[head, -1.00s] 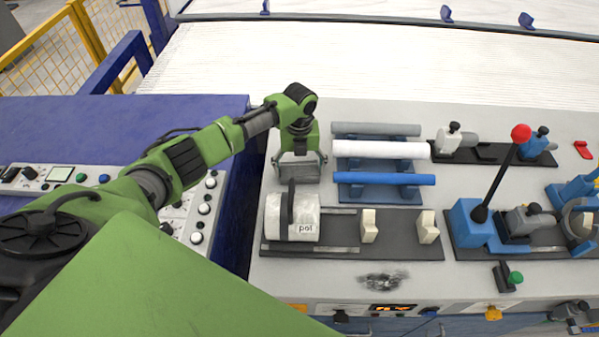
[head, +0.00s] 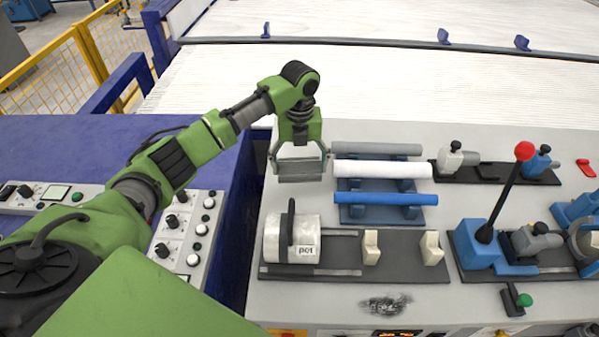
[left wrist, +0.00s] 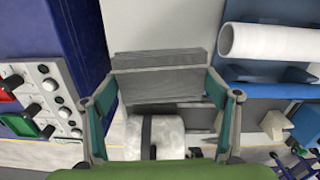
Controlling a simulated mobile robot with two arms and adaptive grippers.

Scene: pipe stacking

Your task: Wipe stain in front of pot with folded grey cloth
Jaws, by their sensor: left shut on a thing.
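My left gripper (head: 299,161) is shut on the folded grey cloth (head: 300,172), a flat grey pad held between its fingers. It hangs above the bench, behind the pot and left of the rods. In the left wrist view the cloth (left wrist: 158,80) spans between both fingers. The pot (head: 305,236) is a white cylinder lying on a dark plate, with a dark band and a "pot" label. It also shows below the cloth in the left wrist view (left wrist: 168,135). The stain (head: 386,304) is a dark grey smear in front of the plate, right of the pot. My right gripper is not in view.
Grey, white and blue rods (head: 383,170) lie on a rack right of the gripper. A blue lever base (head: 476,245) with a red-knobbed lever stands at the right. A control panel (head: 182,232) is at the left. Bare bench surrounds the stain.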

